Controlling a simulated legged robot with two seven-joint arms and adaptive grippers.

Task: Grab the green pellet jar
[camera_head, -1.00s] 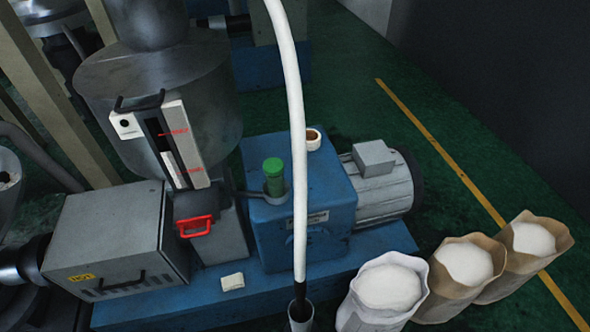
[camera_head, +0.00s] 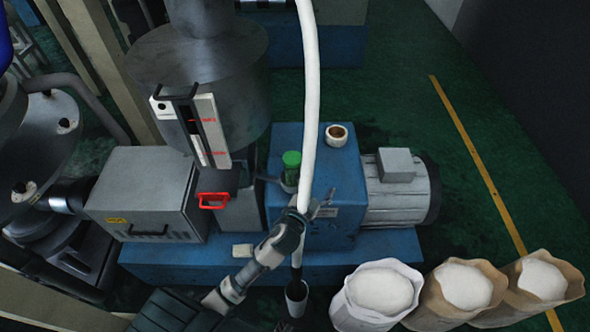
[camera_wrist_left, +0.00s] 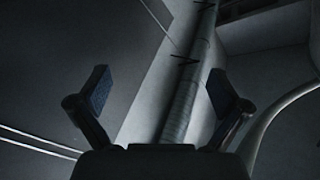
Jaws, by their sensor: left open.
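The green pellet jar (camera_head: 291,170) stands upright on top of the blue machine housing (camera_head: 322,172), just left of the white hose. My left gripper (camera_head: 316,203) is in front of and below the jar, a little to its right, overlapping the front of the housing in the picture. It holds nothing. In the left wrist view its two fingers (camera_wrist_left: 158,92) are spread wide with nothing between them, and the jar does not show there. My right gripper is not in view.
A white hose (camera_head: 310,110) hangs down close beside the jar into a dark tube (camera_head: 296,291). A round white cup (camera_head: 340,134) sits further back on the housing. A grey motor (camera_head: 396,195) is at right. Open sacks (camera_head: 378,291) stand at front right. A red handle (camera_head: 214,200) is at left.

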